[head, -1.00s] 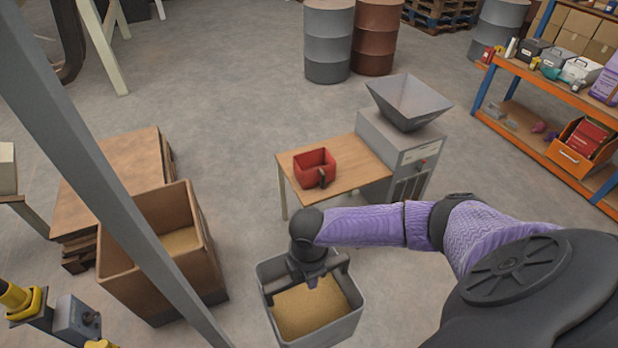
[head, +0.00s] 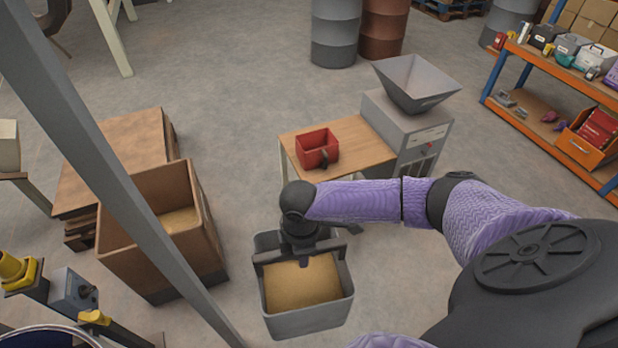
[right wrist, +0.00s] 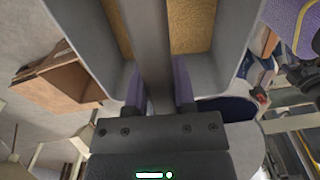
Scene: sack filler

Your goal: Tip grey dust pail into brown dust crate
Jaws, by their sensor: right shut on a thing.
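The grey dust pail (head: 308,323) hangs from my right gripper (head: 304,262) in the lower middle of the head view. It is upright and holds a level fill of tan dust. In the right wrist view the gripper's two fingers (right wrist: 160,90) are closed on the pail's grey handle bar, with tan dust on both sides. The brown dust crate (head: 150,262) stands to the left of the pail, apart from it, with some tan dust inside. A grey post hides part of the crate. My left gripper is not in view.
A slanting grey post (head: 125,185) stands in front of the crate. Behind are a wooden table (head: 365,145) with a red scoop bin (head: 316,148) and a grey hopper machine (head: 415,85). Wooden pallets (head: 115,150) lie behind the crate. Bare floor separates pail and crate.

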